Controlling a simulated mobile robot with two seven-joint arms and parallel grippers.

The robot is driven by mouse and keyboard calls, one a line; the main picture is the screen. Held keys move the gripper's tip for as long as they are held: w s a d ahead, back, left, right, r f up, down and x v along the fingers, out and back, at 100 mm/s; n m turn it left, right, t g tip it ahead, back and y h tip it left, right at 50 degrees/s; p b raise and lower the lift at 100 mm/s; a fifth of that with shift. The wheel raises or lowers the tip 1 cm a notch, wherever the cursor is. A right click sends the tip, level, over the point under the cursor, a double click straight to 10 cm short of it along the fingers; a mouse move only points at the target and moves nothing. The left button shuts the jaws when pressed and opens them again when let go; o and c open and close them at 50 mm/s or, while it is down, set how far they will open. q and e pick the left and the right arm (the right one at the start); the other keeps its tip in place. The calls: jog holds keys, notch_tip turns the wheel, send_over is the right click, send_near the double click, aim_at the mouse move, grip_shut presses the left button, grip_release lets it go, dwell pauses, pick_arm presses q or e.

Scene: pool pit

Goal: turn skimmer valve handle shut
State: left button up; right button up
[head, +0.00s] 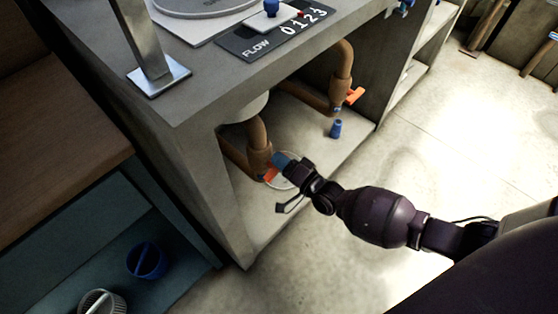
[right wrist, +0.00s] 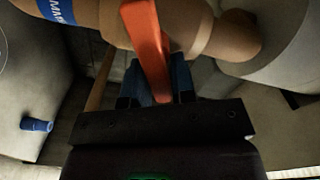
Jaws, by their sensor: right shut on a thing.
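The near brown pipe (head: 257,135) under the counter carries an orange valve handle (head: 270,175). In the right wrist view the orange handle (right wrist: 146,40) runs down between the blue fingertips, beside a blue label (right wrist: 57,10) on the pipe showing part of a word with "MM". My right gripper (head: 281,162) is shut on this handle; its fingertips (right wrist: 160,85) are partly hidden by the handle and gripper body. A second orange handle (head: 355,95) sits on the farther pipe (head: 342,65). My left gripper is not in view.
A small blue object (head: 336,129) stands on the cabinet floor. The concrete cabinet wall (head: 228,200) is left of my gripper. The counter above bears a FLOW panel (head: 268,38) and metal post (head: 145,50). A blue bucket (head: 147,261) sits lower left. The right floor is open.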

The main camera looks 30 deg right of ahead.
jog(key=shift+s+f+m+b, duration=0.1)
jog(key=shift+f+m+b, duration=0.3)
jog(key=shift+m, duration=0.5)
jog(key=shift+d+f+m+b, duration=0.15)
jog(key=shift+m+b, duration=0.25)
jog(key=shift+m, duration=0.8)
grip_shut()
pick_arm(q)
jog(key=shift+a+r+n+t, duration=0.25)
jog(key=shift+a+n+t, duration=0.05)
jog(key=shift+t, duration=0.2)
pick_arm(e)
jog(key=shift+m, duration=0.4)
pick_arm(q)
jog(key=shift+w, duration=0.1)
pick_arm(e)
jog(key=o, duration=0.9)
grip_release()
pick_arm(q)
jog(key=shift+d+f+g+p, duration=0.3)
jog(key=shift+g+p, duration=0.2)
jog(key=shift+p, duration=0.45)
pick_arm(e)
jog(key=shift+v, duration=5.3)
